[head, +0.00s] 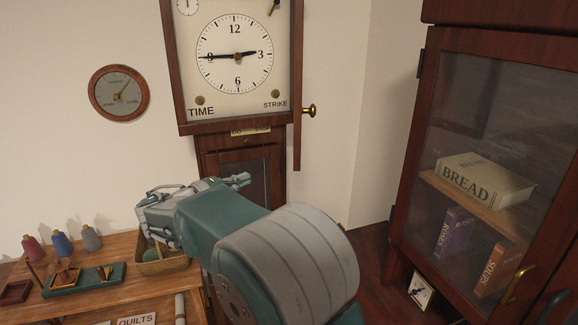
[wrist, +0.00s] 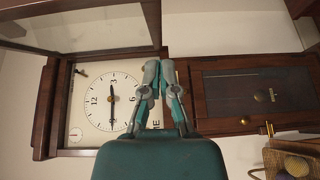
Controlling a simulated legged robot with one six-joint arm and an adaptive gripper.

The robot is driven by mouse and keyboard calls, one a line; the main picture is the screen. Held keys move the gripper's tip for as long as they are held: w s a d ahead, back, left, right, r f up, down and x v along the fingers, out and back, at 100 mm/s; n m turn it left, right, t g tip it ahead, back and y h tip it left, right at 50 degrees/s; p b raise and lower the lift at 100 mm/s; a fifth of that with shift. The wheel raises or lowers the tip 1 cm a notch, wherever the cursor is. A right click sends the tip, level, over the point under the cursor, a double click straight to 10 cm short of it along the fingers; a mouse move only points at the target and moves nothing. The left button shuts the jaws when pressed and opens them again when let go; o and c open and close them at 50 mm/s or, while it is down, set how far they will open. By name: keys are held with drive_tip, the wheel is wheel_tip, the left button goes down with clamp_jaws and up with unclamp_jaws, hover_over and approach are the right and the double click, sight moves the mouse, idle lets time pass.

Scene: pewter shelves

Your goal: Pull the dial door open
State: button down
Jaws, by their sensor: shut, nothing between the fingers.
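The tall clock's white dial (head: 235,54) faces me in the head view. Its dial door (head: 297,85) stands swung out on the right side, seen almost edge-on, with a round brass knob (head: 310,110) near its lower part. In the sideways wrist view, the dial (wrist: 110,100) is uncovered and the glazed dial door (wrist: 85,35) stands out at the upper left. My gripper (head: 241,180) is below the dial in the head view, in front of the clock's lower case. In the wrist view its fingers (wrist: 159,67) are shut and empty, clear of the door.
A cabinet with a glass door (head: 480,160) stands at the right. A wooden table (head: 110,270) with spools, trays and a basket (head: 160,264) is at the lower left. A round gauge (head: 119,94) hangs on the left wall. The clock's lower case door (wrist: 240,93) appears closed.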

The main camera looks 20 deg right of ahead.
drive_tip(key=s+d+x, duration=0.1)
drive_tip(key=s+x, duration=0.1)
drive_tip(key=x, duration=1)
drive_tip(key=shift+d+r, duration=0.3)
drive_tip(key=shift+s+d, duration=0.1)
